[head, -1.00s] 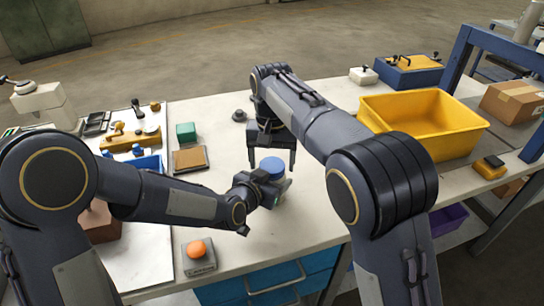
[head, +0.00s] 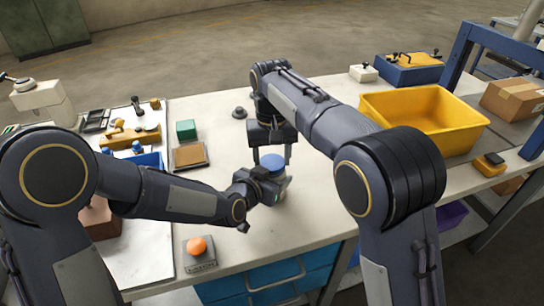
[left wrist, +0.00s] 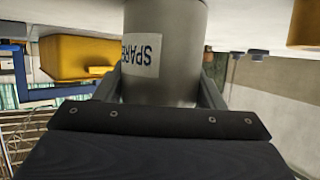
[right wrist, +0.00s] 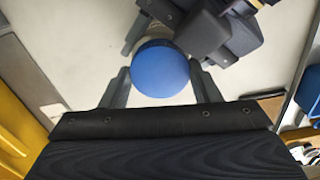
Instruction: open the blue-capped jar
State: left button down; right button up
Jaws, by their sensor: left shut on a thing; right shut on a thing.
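The jar (head: 283,182) stands upright on the white table, with its round blue cap (head: 271,163) on top. My left gripper (head: 266,190) comes from the left and is shut on the jar body. The right wrist view shows the cap (right wrist: 160,70) between these fingers. The cap hides most of the jar there.
A yellow bin (head: 425,115) stands at the right. The table right of the jar is clear.

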aim_at(272, 161)
jog(key=shift+r, duration=0.15)
jog(key=shift+r, duration=0.95)
jog(key=shift+r, duration=2)
pick_arm(q)
jog(key=shift+c, duration=1.3)
grip_release()
